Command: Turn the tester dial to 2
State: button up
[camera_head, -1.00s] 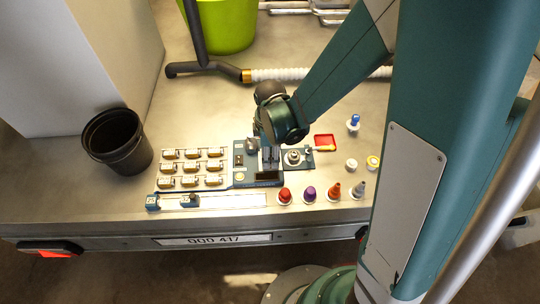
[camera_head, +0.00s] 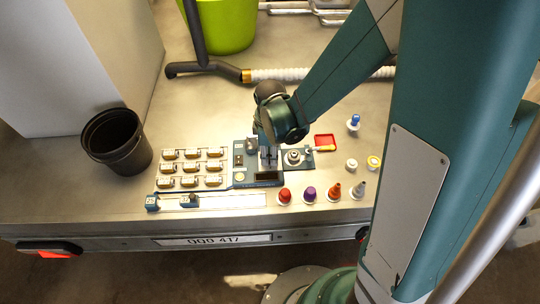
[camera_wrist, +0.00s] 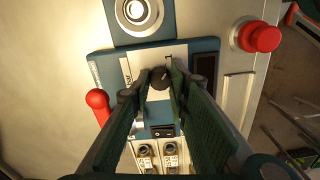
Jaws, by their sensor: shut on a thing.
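The tester (camera_head: 243,181) is a blue and grey panel in the middle of the bench, partly covered by my arm in the head view. Its dial (camera_wrist: 160,78) is a small dark knob on a white plate in the wrist view. My gripper (camera_wrist: 162,73) reaches down from above with a green-padded finger on each side of the dial, and is shut on it. It also shows over the tester in the head view (camera_head: 269,158). A small dark mark shows by the dial's top, but I cannot read the dial's setting.
A red handle (camera_wrist: 97,105) stands left of the dial in the wrist view, and a red button (camera_wrist: 262,38) is at upper right. Coloured cones and buttons (camera_head: 309,193) line the bench front. A black bucket (camera_head: 117,143) stands left.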

jog(key=m+b, duration=0.1)
jog(key=m, duration=0.9)
dwell(0.4)
jog(key=o, duration=0.9)
jog(key=shift+r, duration=0.25)
jog(key=shift+r, duration=5.8)
